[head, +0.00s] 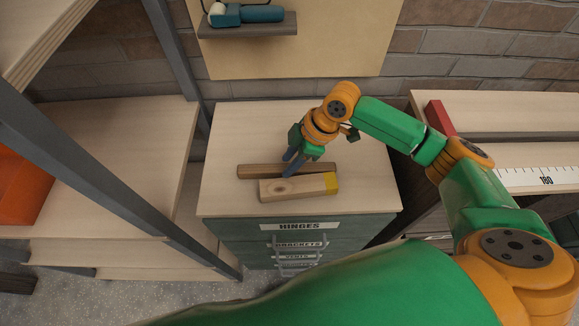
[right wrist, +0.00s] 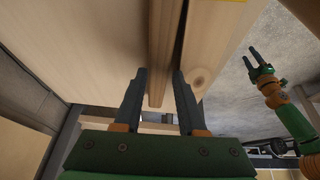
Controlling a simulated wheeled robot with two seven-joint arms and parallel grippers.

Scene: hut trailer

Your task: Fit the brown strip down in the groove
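The brown strip (head: 258,171) lies on the cabinet top behind a lighter wooden block (head: 285,189) with a yellow right end. My right gripper (head: 293,160) points down at the strip. In the right wrist view, the right gripper's fingers (right wrist: 158,80) are apart, with the strip (right wrist: 160,60) between them and a gap on the left. The right finger overlaps the dark gap between the strip and the block (right wrist: 208,45). I cannot tell whether the fingers touch the strip. I cannot make out a groove. My left gripper (right wrist: 257,63) is off to the side, its fingers apart.
The cabinet (head: 230,140) has drawers, the top one labelled HINGES. A shelf rack with a grey post (head: 110,175) and an orange box (head: 20,190) stand left. A bench with a red block (head: 438,117) and ruler (head: 540,180) is right. The cabinet top behind the strip is clear.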

